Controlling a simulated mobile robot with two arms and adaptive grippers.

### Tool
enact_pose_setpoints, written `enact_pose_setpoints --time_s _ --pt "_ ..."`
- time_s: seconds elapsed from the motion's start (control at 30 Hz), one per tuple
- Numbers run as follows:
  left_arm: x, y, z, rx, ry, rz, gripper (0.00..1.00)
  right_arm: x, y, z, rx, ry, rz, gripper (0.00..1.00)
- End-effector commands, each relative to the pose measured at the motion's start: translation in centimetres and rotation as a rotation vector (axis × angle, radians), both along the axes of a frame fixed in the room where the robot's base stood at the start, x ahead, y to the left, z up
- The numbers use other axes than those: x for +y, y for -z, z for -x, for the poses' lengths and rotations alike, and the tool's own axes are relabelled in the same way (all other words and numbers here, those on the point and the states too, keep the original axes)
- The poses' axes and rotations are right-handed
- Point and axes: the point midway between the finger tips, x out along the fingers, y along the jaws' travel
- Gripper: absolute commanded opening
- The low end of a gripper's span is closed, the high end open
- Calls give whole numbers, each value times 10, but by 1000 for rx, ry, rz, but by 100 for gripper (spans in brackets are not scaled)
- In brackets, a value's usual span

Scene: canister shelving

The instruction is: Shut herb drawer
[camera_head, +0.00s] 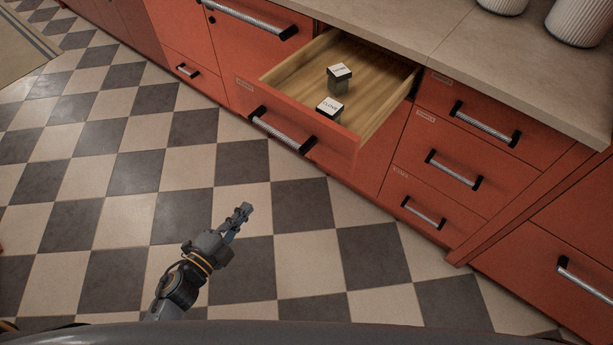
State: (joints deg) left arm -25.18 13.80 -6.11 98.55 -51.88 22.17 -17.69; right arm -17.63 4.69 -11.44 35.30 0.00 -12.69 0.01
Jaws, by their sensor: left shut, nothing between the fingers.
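The open drawer (313,151) juts out from the red cabinet, with a metal bar handle (283,130) on its front. Inside it stand two small jars with white lids, one farther back (340,75) and one near the front panel (330,108). My left gripper (246,208) is shut and empty. It is over the checkered floor, in front of and below the drawer front in the picture, apart from it. My right gripper is not in view.
Closed labelled drawers (455,168) sit right of the open one. The countertop (420,30) runs above, with ribbed white canisters (578,20) at its far right. The checkered floor (130,170) in front of the cabinets is clear.

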Motion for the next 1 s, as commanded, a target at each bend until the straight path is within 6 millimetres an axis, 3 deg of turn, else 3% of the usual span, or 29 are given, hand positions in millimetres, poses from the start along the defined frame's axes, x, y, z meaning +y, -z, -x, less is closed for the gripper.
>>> enact_pose_setpoints --time_s 0.03,0.1,0.23,0.47,0.8,1.0 --pt "-8 -22 1 -74 48 -45 0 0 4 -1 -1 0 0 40" --pt "-17 -46 4 -153 101 -95 0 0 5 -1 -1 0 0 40" --pt "-27 -68 7 -229 150 -147 0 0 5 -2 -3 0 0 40" --pt "-42 -74 -13 -240 156 -152 0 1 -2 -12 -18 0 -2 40" --pt "-85 -73 -72 -239 154 -150 0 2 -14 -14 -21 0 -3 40" --pt "-102 -72 -96 -236 154 -150 0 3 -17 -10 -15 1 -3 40"
